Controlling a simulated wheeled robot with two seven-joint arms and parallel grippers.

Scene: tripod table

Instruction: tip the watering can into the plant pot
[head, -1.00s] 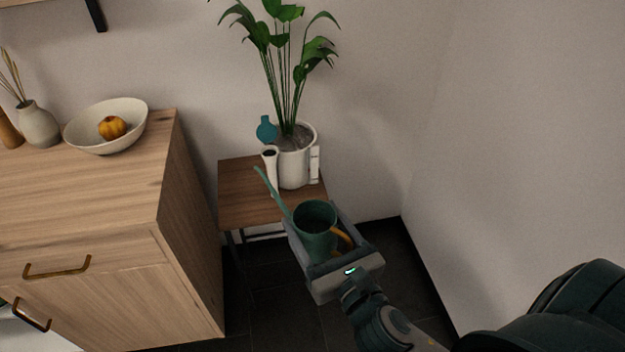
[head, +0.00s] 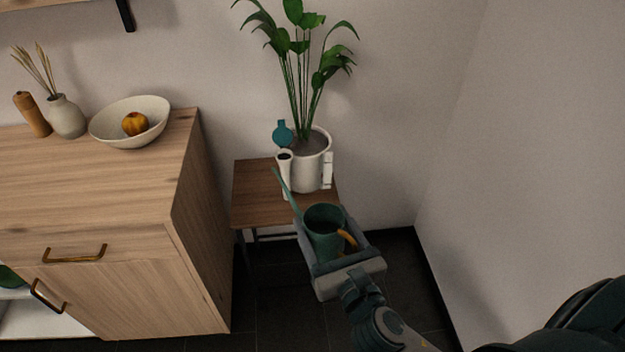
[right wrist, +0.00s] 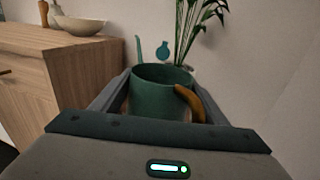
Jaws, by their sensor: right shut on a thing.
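The green watering can (head: 325,232) has a long thin spout and an orange handle. My right gripper (head: 322,226) is shut on it, one finger on each side, and holds it upright in front of the small table. In the right wrist view the can (right wrist: 158,95) sits between the two fingers with its handle toward the camera. The white plant pot (head: 312,172) holds a tall leafy plant and stands on the small wooden table (head: 255,190). The spout points toward the pot's left side. My left gripper is not in view.
A wooden cabinet (head: 90,200) stands left of the table. On it are a bowl (head: 105,125) with an orange fruit, a vase (head: 67,118) and a brown bottle (head: 33,115). Walls close in behind and right.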

